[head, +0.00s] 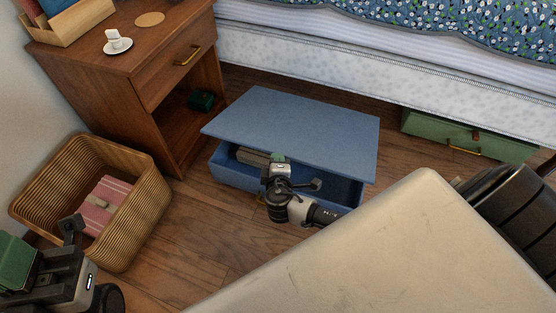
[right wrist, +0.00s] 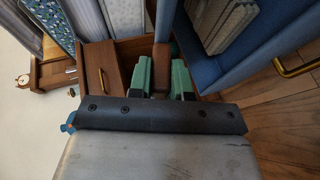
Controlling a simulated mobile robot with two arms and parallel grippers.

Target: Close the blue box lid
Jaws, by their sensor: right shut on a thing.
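The blue box stands on the floor beside the bed. Its blue lid (head: 300,125) is tilted, hinged at the far side, its near edge raised above the blue box body (head: 235,175). Grey items (head: 252,156) lie inside; they also show in the right wrist view (right wrist: 222,20). My right gripper (head: 279,160) is at the lid's near edge. In the right wrist view its green-padded fingers (right wrist: 162,80) are shut on a brown tab (right wrist: 160,52) that seems fixed to the lid edge. My left gripper (head: 20,262) is at lower left, away from the box, partly cut off.
A wooden nightstand (head: 120,100) stands left of the box, holding a cup and a tray. A wicker basket (head: 150,215) with a pink striped item stands at left. A green box (head: 425,128) sits under the bed (head: 300,65). Bare floor lies between basket and box.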

